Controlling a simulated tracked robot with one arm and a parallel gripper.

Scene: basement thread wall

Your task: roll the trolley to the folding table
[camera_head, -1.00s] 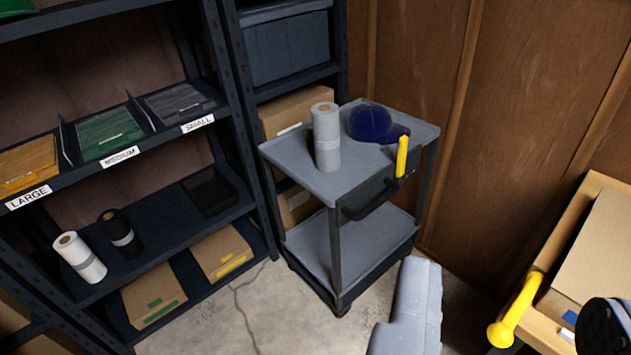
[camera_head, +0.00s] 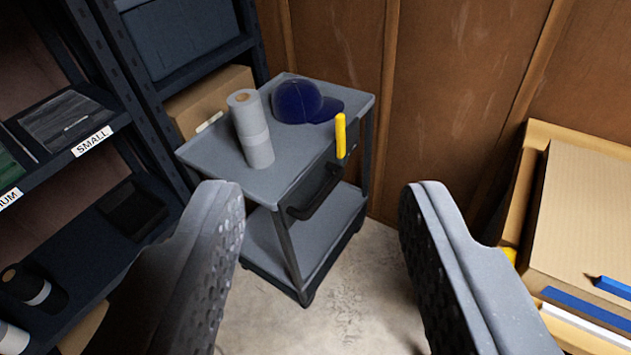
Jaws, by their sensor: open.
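The grey two-shelf trolley (camera_head: 210,152) stands on the concrete floor against the wooden wall, beside the dark shelving. It has a black handle (camera_head: 316,194) on its near side. A grey roll (camera_head: 252,130) and a dark blue cap (camera_head: 302,102) rest on its top, and a yellow object (camera_head: 340,136) stands at its right edge. My gripper (camera_head: 322,205) is open and empty. Its two fingers frame the trolley's handle side in the picture, apart from the handle and nearer to me. No folding table can be made out.
Dark shelving (camera_head: 140,70) with bins and a cardboard box (camera_head: 205,103) stands close on the trolley's left. A wooden box-like unit (camera_head: 575,215) with a cardboard top is at the right. Bare floor (camera_head: 355,285) lies in front of the trolley.

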